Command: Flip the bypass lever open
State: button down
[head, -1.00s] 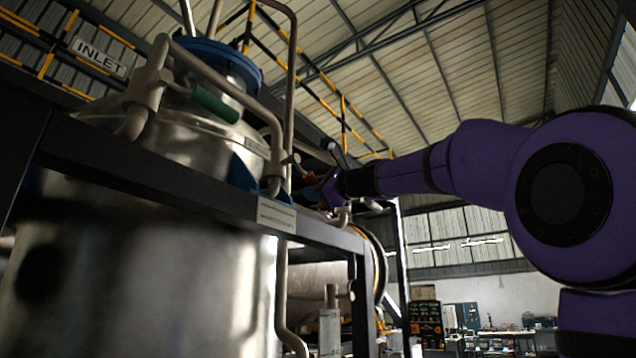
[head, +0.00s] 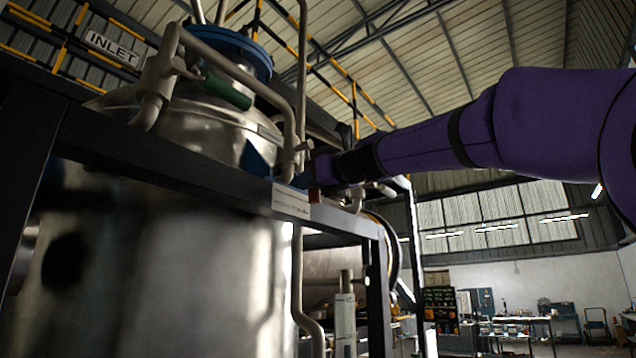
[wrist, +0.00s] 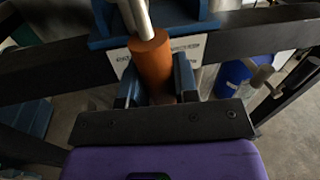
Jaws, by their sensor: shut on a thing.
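An orange cylindrical grip (wrist: 152,64) on a pale metal rod stands between the two fingers of my gripper (wrist: 157,84) in the wrist view. The fingers are closed on its sides. I take it to be the bypass lever's handle. In the head view my gripper (head: 318,174) is at the pipework right of the steel vessel, and a small part of the reddish grip (head: 314,195) shows beneath it, close to the frame's label plate. The lever's pivot is hidden.
A dark frame beam (head: 150,160) crosses in front of the steel vessel (head: 170,260). A pipe with a green handle (head: 228,91) is at upper left, near the INLET sign (head: 112,47). A blue cylinder (wrist: 232,78) stands right of my gripper. Open floor and benches lie far right.

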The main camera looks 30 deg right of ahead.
jog(key=shift+s+a+m, duration=0.2)
jog(key=shift+a+m, duration=0.3)
jog(key=shift+m, duration=0.2)
jog(key=c, duration=0.9)
grip_release()
jog(key=shift+o, duration=0.2)
jog(key=shift+s, duration=0.1)
jog(key=s+d, duration=0.1)
jog(key=s, duration=0.9)
jog(key=shift+s+d, duration=0.25)
jog(key=shift+d, duration=0.05)
